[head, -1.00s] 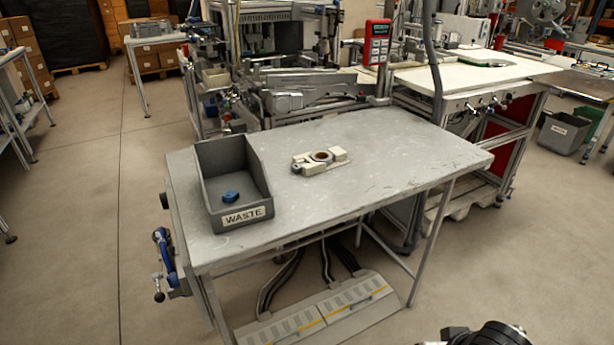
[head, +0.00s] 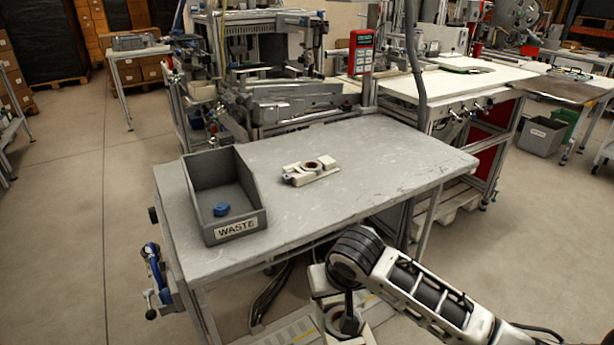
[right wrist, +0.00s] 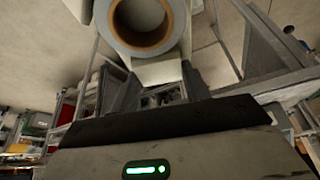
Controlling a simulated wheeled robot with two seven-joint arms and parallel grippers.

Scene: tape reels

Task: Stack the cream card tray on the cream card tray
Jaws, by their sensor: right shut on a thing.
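One cream card tray (head: 325,170) lies flat on the grey table, with a brown-cored reel (head: 312,165) seated in it. My right gripper (head: 348,312) is shut on a second cream card tray (head: 322,284), in front of the table's near edge and apart from the tray on the table. This held tray carries a grey reel (right wrist: 180,22) with a brown core, seen large in the right wrist view. The held tray also shows there (right wrist: 158,72) below the reel. The arm and gripper hide part of the held tray. My left gripper is not in view.
A grey bin (head: 214,172) marked WASTE stands at the table's left end, with a blue piece (head: 221,209) inside. The grey table (head: 385,165) is clear right of the tray. A machine (head: 300,100) stands behind it.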

